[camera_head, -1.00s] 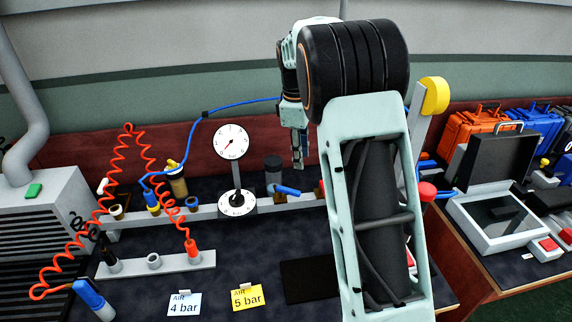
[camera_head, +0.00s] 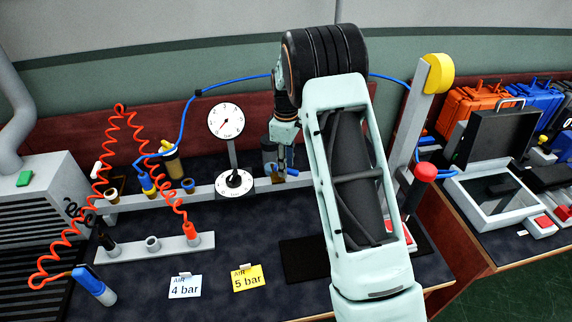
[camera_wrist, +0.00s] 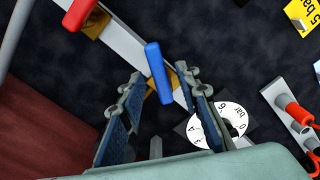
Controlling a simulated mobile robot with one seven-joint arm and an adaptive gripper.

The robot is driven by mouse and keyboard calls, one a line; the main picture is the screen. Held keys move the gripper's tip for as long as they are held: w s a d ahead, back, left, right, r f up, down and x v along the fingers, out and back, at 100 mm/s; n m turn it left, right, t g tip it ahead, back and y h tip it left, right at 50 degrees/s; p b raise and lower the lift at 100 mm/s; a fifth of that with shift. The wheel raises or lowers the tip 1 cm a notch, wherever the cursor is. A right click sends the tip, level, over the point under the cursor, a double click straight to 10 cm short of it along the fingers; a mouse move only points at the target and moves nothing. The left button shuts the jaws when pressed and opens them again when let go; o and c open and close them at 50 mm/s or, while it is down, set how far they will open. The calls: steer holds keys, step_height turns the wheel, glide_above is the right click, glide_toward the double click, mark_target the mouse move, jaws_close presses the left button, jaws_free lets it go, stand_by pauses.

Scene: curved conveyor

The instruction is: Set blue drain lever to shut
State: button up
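The blue drain lever (camera_wrist: 155,62) shows in the wrist view as a blue bar on a brass valve body (camera_wrist: 181,82) on the grey rail. In the head view only a bit of the blue lever (camera_head: 293,172) shows beside my gripper (camera_head: 284,166). My gripper (camera_wrist: 159,76) is open, fingers pointing down, one on each side of the lever in the wrist view. No contact is visible, and the height above the lever is hard to tell. My arm hides part of the rail.
A red lever (camera_wrist: 80,12) sits farther along the rail. A round dial (camera_head: 234,184) and gauge (camera_head: 226,121) stand left of my gripper. A red-knobbed post (camera_head: 425,172) stands right of my arm. A blue hose runs behind.

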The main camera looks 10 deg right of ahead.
steer(key=shift+f, duration=0.25)
jaws_close()
stand_by(0.5)
steer(key=m, duration=0.4)
steer(key=s+a+m+b, duration=0.1)
steer(key=m, duration=0.2)
steer(key=a+m, duration=0.1)
steer(key=m, duration=0.3)
steer(key=shift+s+a+m, duration=0.15)
steer(key=shift+a+m, duration=0.05)
steer(key=shift+m, duration=0.1)
stand_by(0.4)
